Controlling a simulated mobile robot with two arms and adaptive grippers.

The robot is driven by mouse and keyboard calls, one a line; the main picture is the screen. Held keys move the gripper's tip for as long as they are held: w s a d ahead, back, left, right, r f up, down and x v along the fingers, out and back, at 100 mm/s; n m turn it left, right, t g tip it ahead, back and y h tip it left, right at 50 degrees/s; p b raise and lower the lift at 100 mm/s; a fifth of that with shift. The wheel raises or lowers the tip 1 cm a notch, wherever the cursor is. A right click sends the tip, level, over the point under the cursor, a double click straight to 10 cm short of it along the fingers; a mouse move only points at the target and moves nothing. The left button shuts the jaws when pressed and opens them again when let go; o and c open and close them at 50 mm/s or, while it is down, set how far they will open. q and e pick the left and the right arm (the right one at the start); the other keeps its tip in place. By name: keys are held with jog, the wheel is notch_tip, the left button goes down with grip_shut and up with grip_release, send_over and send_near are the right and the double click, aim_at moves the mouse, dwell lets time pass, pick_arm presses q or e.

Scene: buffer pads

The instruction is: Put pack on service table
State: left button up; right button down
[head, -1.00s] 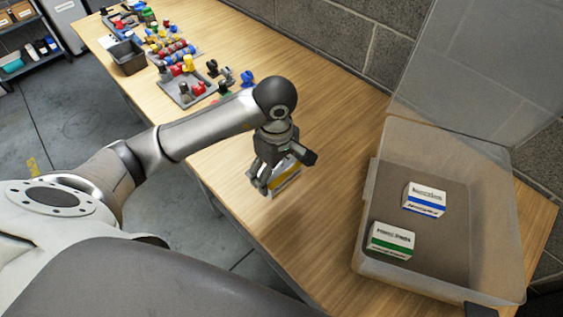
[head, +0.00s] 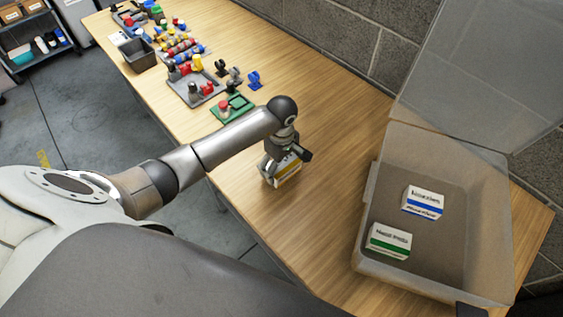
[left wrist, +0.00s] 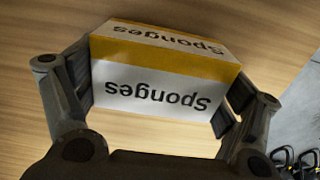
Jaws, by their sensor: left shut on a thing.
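My left gripper (head: 281,162) is shut on a white pack with a yellow band (head: 287,176). In the left wrist view the pack (left wrist: 155,85) reads "Sponges" and sits between the two fingers (left wrist: 155,105). The pack is over the wooden service table (head: 325,205); I cannot tell whether it touches the top. My right gripper is not in view.
A clear open bin (head: 440,262) with its lid raised stands at the right. It holds a blue-banded pack (head: 424,203) and a green-banded pack (head: 389,241). Trays of coloured parts (head: 195,85) and a green tray (head: 231,107) lie farther left. Table between is clear.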

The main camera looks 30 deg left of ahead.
aim_at(282, 162)
pick_arm(q)
jog(key=shift+f, duration=0.15)
jog(key=shift+f, duration=0.1)
jog(key=shift+f+b, duration=0.15)
jog(key=shift+b, duration=0.2)
jog(key=o, duration=0.9)
jog(key=shift+r+p, duration=0.35)
jog(key=shift+r, duration=0.05)
notch_tip(282, 162, up, 10)
jog(key=b, duration=0.3)
jog(key=shift+r, duration=0.85)
